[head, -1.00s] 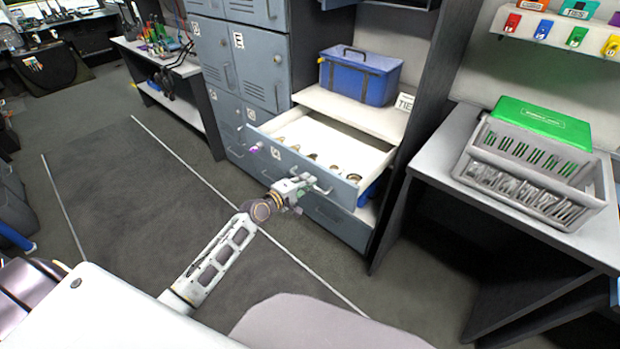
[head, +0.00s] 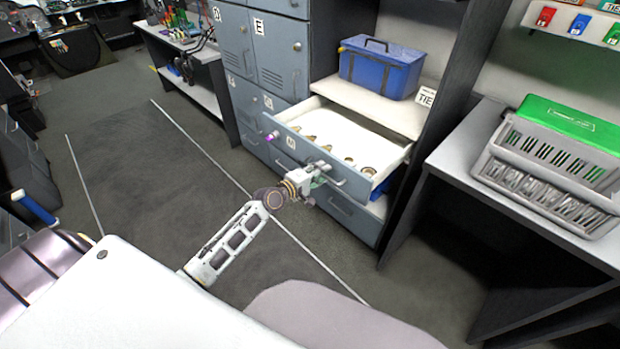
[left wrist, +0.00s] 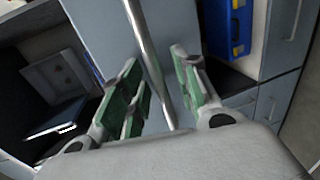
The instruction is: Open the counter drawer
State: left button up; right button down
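The counter drawer (head: 345,178) is pulled well out of the grey-blue cabinet, and its white inside shows with several small round items in it. Its front carries a bar handle, which crosses the left wrist view (left wrist: 150,65). My left gripper (head: 320,174) is at the right part of the drawer front, by the handle. In the left wrist view its green-padded fingers (left wrist: 158,88) are spread apart, with the bar in the gap between them and space beside it. Whether a finger touches the bar cannot be told. My right gripper is not in view.
A blue toolbox (head: 382,68) stands on the shelf above the drawer. A side table (head: 450,160) at right holds a grey basket (head: 545,180) and a green case (head: 570,124). Closed lockers (head: 280,65) stand at left. The floor (head: 150,180) left of my arm is clear.

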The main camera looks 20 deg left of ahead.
pick_arm(q)
jog(key=v, duration=1.1)
jog(key=shift+s, duration=0.4)
jog(key=shift+a, duration=0.15)
dwell(0.9)
